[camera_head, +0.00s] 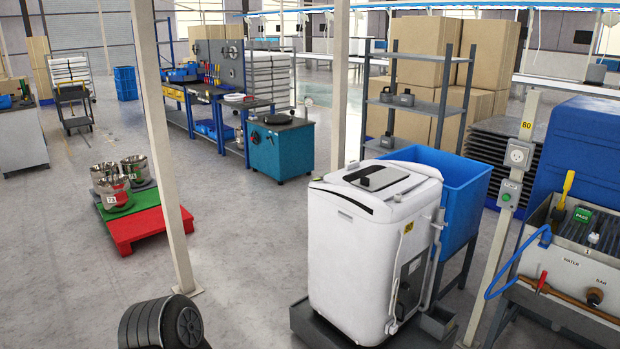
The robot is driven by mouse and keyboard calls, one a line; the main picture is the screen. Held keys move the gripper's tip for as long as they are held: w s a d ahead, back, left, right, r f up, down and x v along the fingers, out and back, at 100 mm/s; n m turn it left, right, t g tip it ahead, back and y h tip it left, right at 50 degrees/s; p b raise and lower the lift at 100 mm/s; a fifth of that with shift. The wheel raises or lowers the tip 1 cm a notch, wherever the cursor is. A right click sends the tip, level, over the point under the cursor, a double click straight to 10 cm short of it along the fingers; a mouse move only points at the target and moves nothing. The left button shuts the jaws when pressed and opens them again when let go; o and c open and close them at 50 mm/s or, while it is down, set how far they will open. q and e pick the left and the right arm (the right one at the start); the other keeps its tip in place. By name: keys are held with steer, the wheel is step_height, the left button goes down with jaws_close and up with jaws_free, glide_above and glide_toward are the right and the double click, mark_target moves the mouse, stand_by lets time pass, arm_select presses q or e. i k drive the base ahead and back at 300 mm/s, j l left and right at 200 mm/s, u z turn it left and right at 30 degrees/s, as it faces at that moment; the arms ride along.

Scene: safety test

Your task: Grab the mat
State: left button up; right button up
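I cannot clearly pick out a mat in the head view. A low platform with red and green parts (160,226) lies on the floor at left. Several shiny metal pots (115,194) stand on it, one with a number label. I cannot tell whether a separate mat lies under the pots. Neither of my grippers is in view.
A white machine (345,255) stands on a dark base at centre right, with a blue bin (465,180) behind it. Grey posts (163,150) rise from the floor. A black ribbed round object (140,325) is at the bottom edge.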

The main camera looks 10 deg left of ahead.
mark_target(371, 183)
steer(key=i+j+z, duration=0.15)
steer(key=z, duration=0.6)
steer(key=i+j+z, duration=0.15)
steer(key=j, duration=0.2)
steer(key=i+j+z, duration=0.1)
steer(key=j, duration=0.3)
steer(key=i+j+z, duration=0.15)
steer(key=j, duration=0.25)
steer(key=i+j+z, duration=0.15)
steer(key=j, duration=0.25)
steer(key=j+z, duration=0.1)
steer(key=j, duration=0.3)
